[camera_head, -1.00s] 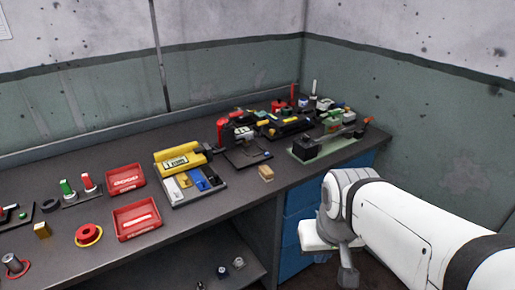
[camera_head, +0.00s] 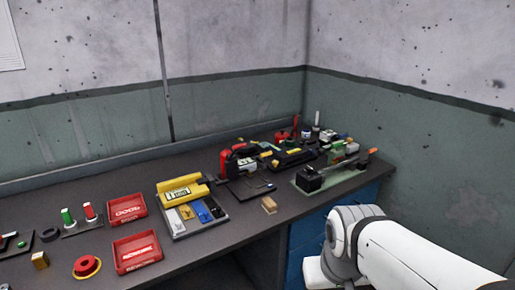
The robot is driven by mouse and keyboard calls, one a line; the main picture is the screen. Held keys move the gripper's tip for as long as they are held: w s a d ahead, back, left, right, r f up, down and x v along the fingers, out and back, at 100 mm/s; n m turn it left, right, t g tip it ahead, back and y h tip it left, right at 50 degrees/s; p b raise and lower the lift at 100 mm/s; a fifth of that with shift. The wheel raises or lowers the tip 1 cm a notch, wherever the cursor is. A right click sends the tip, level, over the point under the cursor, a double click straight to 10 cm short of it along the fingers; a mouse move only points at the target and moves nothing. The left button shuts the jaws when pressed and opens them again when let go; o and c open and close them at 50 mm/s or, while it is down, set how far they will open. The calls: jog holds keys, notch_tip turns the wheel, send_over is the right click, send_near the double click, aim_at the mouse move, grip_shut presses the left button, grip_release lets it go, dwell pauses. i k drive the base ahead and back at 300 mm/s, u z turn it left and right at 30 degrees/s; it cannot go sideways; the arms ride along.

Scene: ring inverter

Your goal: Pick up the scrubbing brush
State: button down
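A small tan, wooden-looking block that may be the scrubbing brush (camera_head: 268,205) lies near the front edge of the dark workbench (camera_head: 228,232). It is too small to make out bristles. My white arm comes in from the lower right, and its wrist is in front of the bench at the bottom of the picture. The fingers of my gripper are cut off below the frame. No part of my arm touches the block.
A yellow case and grey tray (camera_head: 194,222) stand left of the block. Two red bins (camera_head: 138,250) are further left. A green-based device (camera_head: 325,178) and cluttered tools fill the right end. Walls close off the back and right.

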aim_at(269, 206)
jog(key=z, duration=0.15)
jog(key=i, duration=1.05)
jog(key=u, duration=0.5)
